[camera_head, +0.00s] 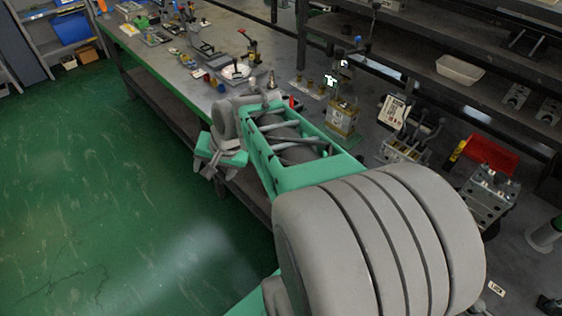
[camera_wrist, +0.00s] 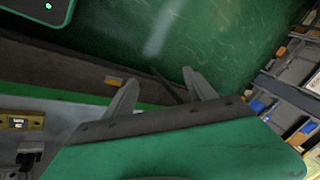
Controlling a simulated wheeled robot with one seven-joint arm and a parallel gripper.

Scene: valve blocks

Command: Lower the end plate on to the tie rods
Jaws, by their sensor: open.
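My gripper (camera_wrist: 160,80) is open and empty in the wrist view, its two grey fingers apart over the bench's edge and the green floor. In the head view my gripper (camera_head: 212,165) hangs beside the bench's left edge, well apart from the valve blocks. A brass-coloured valve block (camera_head: 342,120) stands on the bench right of my arm. A grey valve block (camera_head: 404,150) with levers or rods stands to its right, with a pale plate-like piece (camera_head: 395,109) behind it. I cannot clearly tell the end plate or the tie rods apart at this size.
The bench (camera_head: 240,90) runs away to the far left, with several tools and small parts. Another metal block (camera_head: 489,194) stands at the right near a red bin (camera_head: 490,153). A white tray (camera_head: 460,70) sits on the shelf behind. The green floor (camera_head: 110,190) is clear at left.

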